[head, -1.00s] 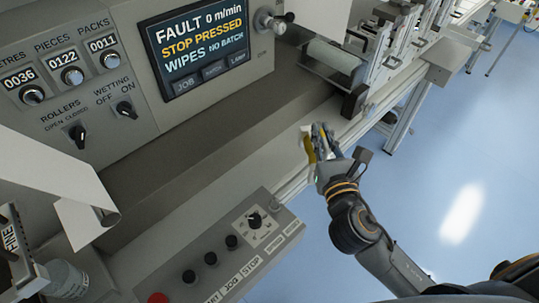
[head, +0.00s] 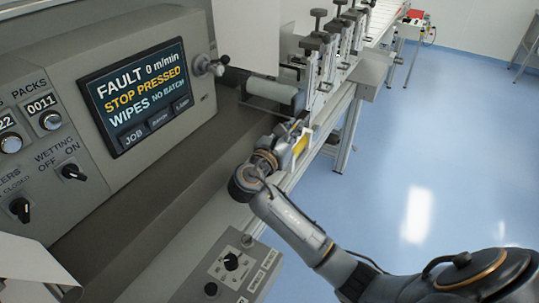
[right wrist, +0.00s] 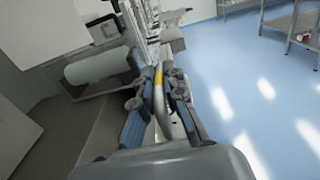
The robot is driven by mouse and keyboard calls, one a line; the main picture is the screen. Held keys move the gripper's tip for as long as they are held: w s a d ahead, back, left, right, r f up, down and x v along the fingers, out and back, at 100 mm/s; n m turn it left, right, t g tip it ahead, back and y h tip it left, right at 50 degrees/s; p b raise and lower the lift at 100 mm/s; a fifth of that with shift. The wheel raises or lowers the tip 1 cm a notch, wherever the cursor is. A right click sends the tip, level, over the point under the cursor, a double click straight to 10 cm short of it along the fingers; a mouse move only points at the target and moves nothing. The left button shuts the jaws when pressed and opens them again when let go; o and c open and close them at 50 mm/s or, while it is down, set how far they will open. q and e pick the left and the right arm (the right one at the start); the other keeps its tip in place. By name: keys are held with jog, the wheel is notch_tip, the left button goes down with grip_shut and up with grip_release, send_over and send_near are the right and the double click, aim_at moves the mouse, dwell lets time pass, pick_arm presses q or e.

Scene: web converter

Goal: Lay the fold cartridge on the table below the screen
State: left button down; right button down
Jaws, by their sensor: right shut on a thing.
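My right gripper (head: 293,132) is out beside the row of clamps, past the right end of the screen (head: 138,95). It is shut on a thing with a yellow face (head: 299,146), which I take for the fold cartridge. In the right wrist view the fingers (right wrist: 160,100) close around this grey thing with its yellow band (right wrist: 158,78). The gripper hides much of it. The table (head: 180,240) is a pale grey strip below the screen, along a darker brown-grey band. My left gripper is not in view.
A pale roller (head: 270,92) lies just behind my right gripper; it also shows in the right wrist view (right wrist: 95,66). Several upright clamps (head: 318,60) stand beyond it. A button box (head: 228,268) sits at the near table edge. The table between box and gripper looks clear.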

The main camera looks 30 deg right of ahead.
jog(key=w+a+f, duration=0.3)
jog(key=a+f, duration=0.1)
jog(key=f, duration=0.5)
jog(key=shift+w+a+f+p, duration=0.15)
jog(key=shift+w+a+p, duration=0.05)
jog(key=shift+w+p, duration=0.15)
jog(key=c, duration=1.4)
grip_release()
jog(key=shift+s+f, duration=0.1)
jog(key=shift+f, duration=0.05)
jog(key=b+v, duration=0.2)
jog(key=v, duration=1)
jog(key=shift+a, duration=0.1)
